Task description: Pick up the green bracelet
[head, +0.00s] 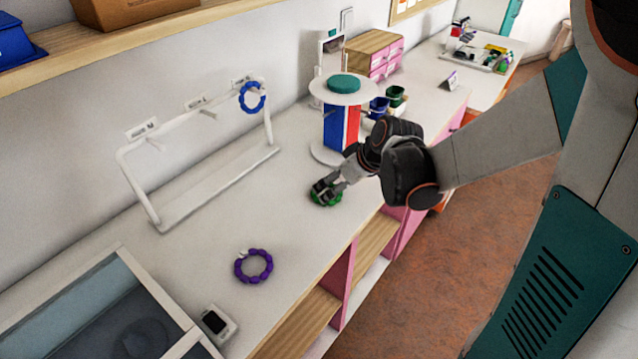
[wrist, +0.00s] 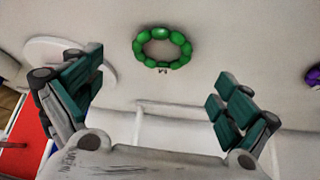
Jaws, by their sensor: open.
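The green bracelet (wrist: 161,33) is a ring of green beads lying flat on the white worktop, with a small lettered tag at its lower edge in the wrist view. In the head view the green bracelet (head: 327,202) is partly hidden under my gripper (head: 326,188). In the wrist view my gripper (wrist: 160,72) is open and empty. Its two teal-padded fingers stand wide apart, and the bracelet shows between them but further up the picture, beyond the fingertips. I cannot tell the exact height of the fingers above it.
A purple bracelet (head: 239,268) lies on the worktop nearer the front. A white rack (head: 168,222) stands along the wall with a blue bracelet (head: 243,98) on a peg. A round stand with red and blue panels (head: 352,125) is just behind my gripper. A grey-framed case (head: 160,300) fills the lower left.

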